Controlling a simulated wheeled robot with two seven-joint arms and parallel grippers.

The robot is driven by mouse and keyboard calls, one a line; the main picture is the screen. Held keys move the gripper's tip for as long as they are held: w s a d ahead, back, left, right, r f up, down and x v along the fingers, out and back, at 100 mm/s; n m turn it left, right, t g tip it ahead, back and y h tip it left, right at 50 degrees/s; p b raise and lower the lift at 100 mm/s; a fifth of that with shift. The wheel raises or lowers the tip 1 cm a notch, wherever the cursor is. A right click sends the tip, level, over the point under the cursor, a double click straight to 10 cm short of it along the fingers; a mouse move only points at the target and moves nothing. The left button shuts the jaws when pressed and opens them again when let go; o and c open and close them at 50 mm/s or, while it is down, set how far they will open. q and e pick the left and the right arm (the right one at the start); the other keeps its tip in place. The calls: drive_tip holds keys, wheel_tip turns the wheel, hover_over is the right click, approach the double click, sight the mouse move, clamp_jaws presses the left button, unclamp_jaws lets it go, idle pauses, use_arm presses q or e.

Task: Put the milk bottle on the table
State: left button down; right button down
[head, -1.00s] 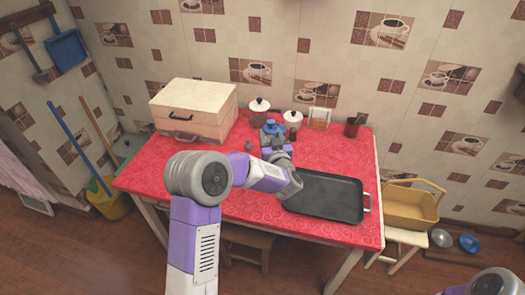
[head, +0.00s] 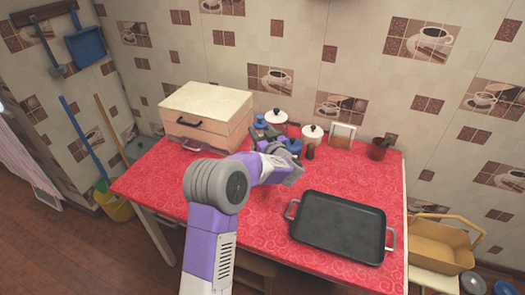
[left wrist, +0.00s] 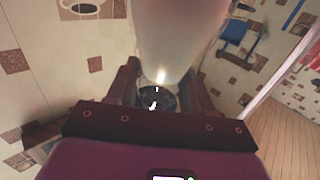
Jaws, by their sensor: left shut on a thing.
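The milk bottle (left wrist: 178,35) is a pale, smooth, rounded body between the fingers in the left wrist view; its far end is cut off by the frame. My left gripper (left wrist: 157,92) is shut on it. In the head view my left gripper (head: 264,133) is over the back part of the red table (head: 235,205), just right of the wooden box. The bottle is mostly hidden there by the gripper, and I cannot tell whether it touches the table. My right gripper is out of view.
A wooden box (head: 208,112) stands at the back left. White-lidded canisters (head: 312,133), a small framed item (head: 342,137) and a dark cup (head: 379,149) line the back. A black tray (head: 338,226) lies front right. The front-left tabletop is clear. A basket (head: 445,242) is beyond the right edge.

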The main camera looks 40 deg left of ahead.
use_arm(q)
wheel_tip(320, 180, down, 5)
drive_tip(key=shift+f+b, duration=0.2)
drive_tip(key=shift+b, duration=0.75)
drive_tip(key=shift+f, duration=0.1)
drive_tip(key=shift+c, duration=2.2)
unclamp_jaws()
drive_tip(key=shift+f, duration=0.15)
drive_tip(key=p+v, duration=0.2)
drive_tip(key=v, duration=1)
